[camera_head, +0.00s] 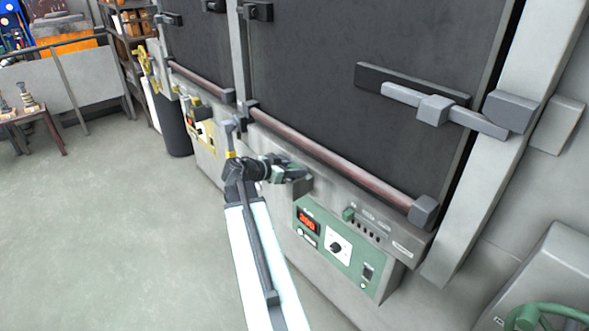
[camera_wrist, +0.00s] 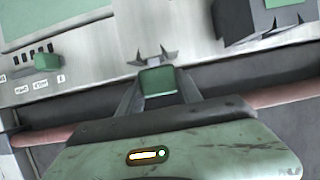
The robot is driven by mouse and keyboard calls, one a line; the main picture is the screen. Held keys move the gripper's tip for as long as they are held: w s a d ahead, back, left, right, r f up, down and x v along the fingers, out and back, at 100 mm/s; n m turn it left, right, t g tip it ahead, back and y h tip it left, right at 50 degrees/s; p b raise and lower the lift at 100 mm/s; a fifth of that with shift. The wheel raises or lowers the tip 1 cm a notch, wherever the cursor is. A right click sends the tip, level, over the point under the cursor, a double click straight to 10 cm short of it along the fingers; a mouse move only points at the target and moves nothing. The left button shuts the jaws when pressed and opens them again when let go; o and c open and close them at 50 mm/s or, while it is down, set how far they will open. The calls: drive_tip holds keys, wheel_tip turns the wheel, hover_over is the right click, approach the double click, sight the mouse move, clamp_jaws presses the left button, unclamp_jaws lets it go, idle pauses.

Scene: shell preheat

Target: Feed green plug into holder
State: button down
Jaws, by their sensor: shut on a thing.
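My gripper (camera_wrist: 154,60) is shut on a green block, which I take to be the green plug (camera_wrist: 160,82), in the wrist view. The fingers stand either side of it, and its lower part is hidden. In the head view my gripper (camera_head: 300,175) is over the left end of the grey ledge on the furnace front, and the plug cannot be told apart there. A dark grey block with a green patch (camera_wrist: 245,22), possibly the holder, stands at the upper right of the wrist view, apart from the fingers.
A small green block (camera_head: 348,213) sits on the ledge by a row of dark slots (camera_head: 370,231); it also shows in the wrist view (camera_wrist: 48,62). Below is a green control panel (camera_head: 337,246) with a red display. A reddish bar (camera_head: 330,163) runs behind. Open floor (camera_head: 120,240) lies left.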

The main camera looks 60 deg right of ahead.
drive_tip(key=shift+f, duration=0.2)
drive_tip(key=c, duration=0.7)
unclamp_jaws()
drive_tip(key=p+v, duration=0.3)
drive_tip(key=v, duration=0.5)
